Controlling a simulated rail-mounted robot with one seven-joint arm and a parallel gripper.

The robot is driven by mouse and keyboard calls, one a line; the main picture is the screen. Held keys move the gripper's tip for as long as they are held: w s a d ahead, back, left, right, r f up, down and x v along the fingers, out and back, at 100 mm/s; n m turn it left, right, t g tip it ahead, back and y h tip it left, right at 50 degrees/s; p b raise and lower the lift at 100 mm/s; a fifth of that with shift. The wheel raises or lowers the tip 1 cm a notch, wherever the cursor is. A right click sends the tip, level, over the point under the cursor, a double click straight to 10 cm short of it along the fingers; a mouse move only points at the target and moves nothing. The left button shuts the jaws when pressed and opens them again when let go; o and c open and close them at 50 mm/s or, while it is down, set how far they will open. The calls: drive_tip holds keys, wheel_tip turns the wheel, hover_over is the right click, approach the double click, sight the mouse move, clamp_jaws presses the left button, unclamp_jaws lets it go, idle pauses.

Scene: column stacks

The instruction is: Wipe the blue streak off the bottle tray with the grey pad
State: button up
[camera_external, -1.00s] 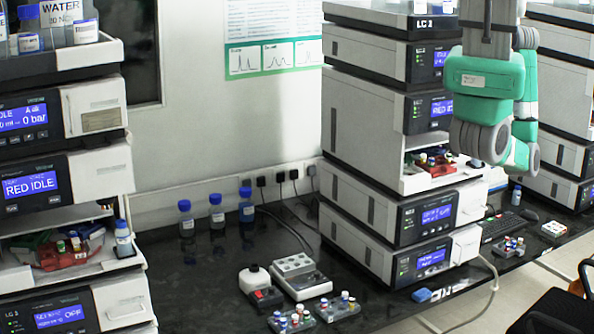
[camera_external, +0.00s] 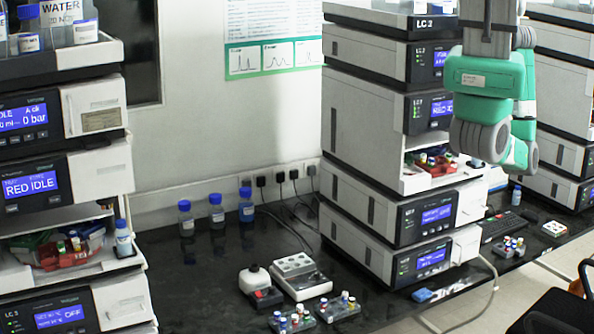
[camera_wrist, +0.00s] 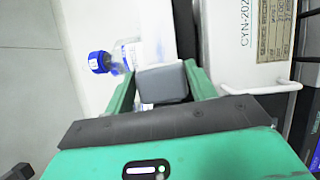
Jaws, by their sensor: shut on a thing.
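In the wrist view my gripper (camera_wrist: 160,76) is shut on the grey pad (camera_wrist: 163,86), which sits between its two green fingers. A clear bottle with a blue cap (camera_wrist: 100,62) is just beyond and left of the pad, partly hidden by the pad and a finger. A pale white surface (camera_wrist: 90,18), which looks like the bottle tray, lies under the bottle. I cannot make out the blue streak; the pad and fingers cover part of that surface. In the external view my gripper and the pad cannot be made out.
In the wrist view a white panel with a label (camera_wrist: 272,35) and a handle (camera_wrist: 262,88) is close on the right. In the external view, an instrument stack (camera_external: 365,120) stands left of my arm. Three blue-capped bottles (camera_external: 216,212) stand on the black bench.

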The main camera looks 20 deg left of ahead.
drive_tip(key=shift+w+a, duration=0.25)
drive_tip(key=w+d+p, duration=0.1)
drive_tip(key=w+d, duration=0.4)
drive_tip(key=w, duration=0.1)
drive_tip(key=shift+w+d+p, duration=0.15)
drive_tip(key=shift+p, duration=0.15)
idle(0.6)
drive_tip(key=shift+s+a+b, duration=0.7)
drive_tip(key=shift+s+a, duration=0.85)
drive_tip(key=shift+s, duration=0.05)
drive_tip(key=shift+s+a+b, duration=0.3)
drive_tip(key=shift+s+a, duration=0.35)
drive_tip(key=shift+s, duration=0.15)
drive_tip(key=shift+s+a+b, duration=0.25)
drive_tip(key=shift+s+a, duration=0.35)
drive_tip(key=shift+s, duration=0.2)
